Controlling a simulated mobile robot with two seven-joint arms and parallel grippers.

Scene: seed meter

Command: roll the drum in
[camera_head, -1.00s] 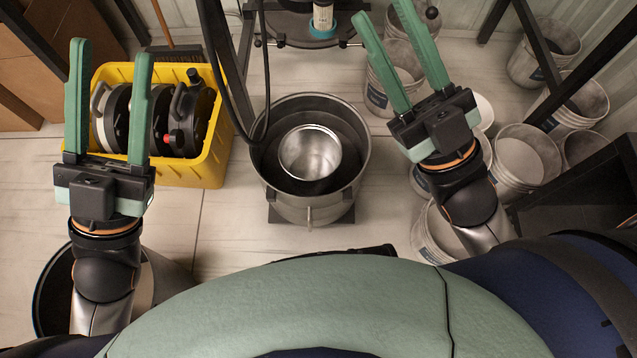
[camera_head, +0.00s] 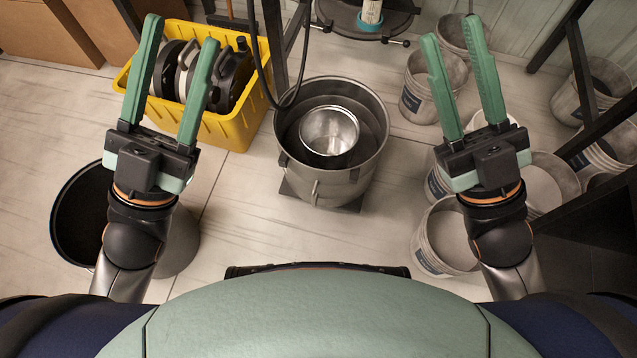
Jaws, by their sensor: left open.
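A round grey metal drum (camera_head: 318,186) stands upright near the middle of the view, on a dark square base (camera_head: 345,205). A shiny metal bowl (camera_head: 329,131) sits inside its open top. A small handle-like piece sticks out on the drum's near side. My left gripper (camera_head: 181,32) is open and empty, to the left of the drum, with its fingers in front of the yellow crate in the picture. My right gripper (camera_head: 451,30) is open and empty, to the right of the drum. Neither gripper touches the drum.
A yellow crate (camera_head: 237,128) with dark reels stands left of the drum. A dark open bin (camera_head: 80,215) is at lower left. White buckets (camera_head: 440,240) stand on the right. A dark round fixture (camera_head: 392,24) is behind the drum. A black hose hangs at the drum's rim.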

